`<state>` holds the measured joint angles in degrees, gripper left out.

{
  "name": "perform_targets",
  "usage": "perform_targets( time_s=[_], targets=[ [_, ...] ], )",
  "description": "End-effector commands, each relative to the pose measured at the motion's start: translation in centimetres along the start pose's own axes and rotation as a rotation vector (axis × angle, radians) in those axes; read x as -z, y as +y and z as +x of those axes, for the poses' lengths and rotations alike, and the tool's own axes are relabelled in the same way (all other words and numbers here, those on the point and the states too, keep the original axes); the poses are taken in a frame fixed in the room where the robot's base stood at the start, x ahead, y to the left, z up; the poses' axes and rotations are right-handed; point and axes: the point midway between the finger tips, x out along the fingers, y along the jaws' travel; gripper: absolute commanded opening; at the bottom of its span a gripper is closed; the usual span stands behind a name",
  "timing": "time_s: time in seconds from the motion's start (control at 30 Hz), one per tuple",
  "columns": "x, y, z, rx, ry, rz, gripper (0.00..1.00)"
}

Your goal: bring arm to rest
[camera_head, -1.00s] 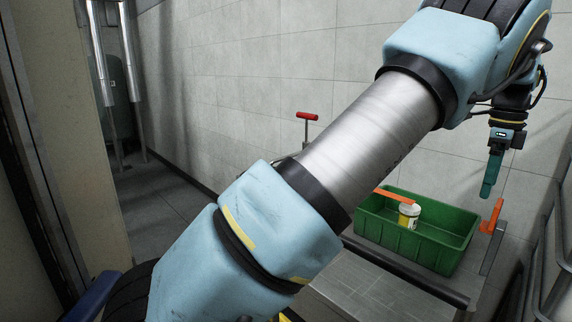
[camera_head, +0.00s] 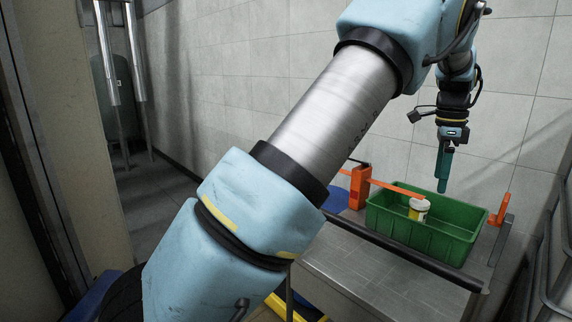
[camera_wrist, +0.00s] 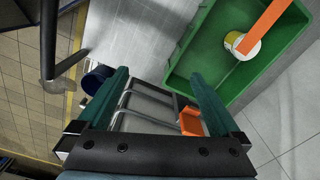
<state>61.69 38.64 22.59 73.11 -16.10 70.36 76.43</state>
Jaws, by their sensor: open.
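My arm crosses the head view from lower left to upper right. My gripper (camera_head: 443,178) hangs down at its end, above the back right part of a green crate (camera_head: 388,222). In the wrist view my gripper (camera_wrist: 160,92) shows two teal fingers spread wide apart with nothing between them. The green crate (camera_wrist: 180,68) lies beyond the right finger in that view. A white and yellow tub (camera_head: 418,210) stands in the crate, and it also shows in the wrist view (camera_wrist: 232,40).
The crate sits on a grey metal table (camera_head: 365,262). An orange bar (camera_head: 392,187) reaches from an orange post (camera_head: 359,188) over the crate and partly covers the tub. Another orange piece (camera_head: 502,211) stands right of the crate. A tiled wall (camera_head: 260,60) is behind. A blue round thing (camera_head: 336,199) is left of the post.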

Motion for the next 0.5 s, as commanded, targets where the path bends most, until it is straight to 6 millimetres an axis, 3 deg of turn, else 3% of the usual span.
perform_targets(
  time_s=[0.17,0.27,0.37,0.5],
  targets=[
    [-7.5,0.3,0.6,0.005,0.014,-0.264,1.00],
    [-13.2,1.6,1.3,0.013,0.023,-0.478,1.00],
    [-19.7,4.5,2.2,0.026,0.034,-0.748,1.00],
    [-27.3,10.7,3.7,0.054,0.046,-1.125,1.00]
  ],
)
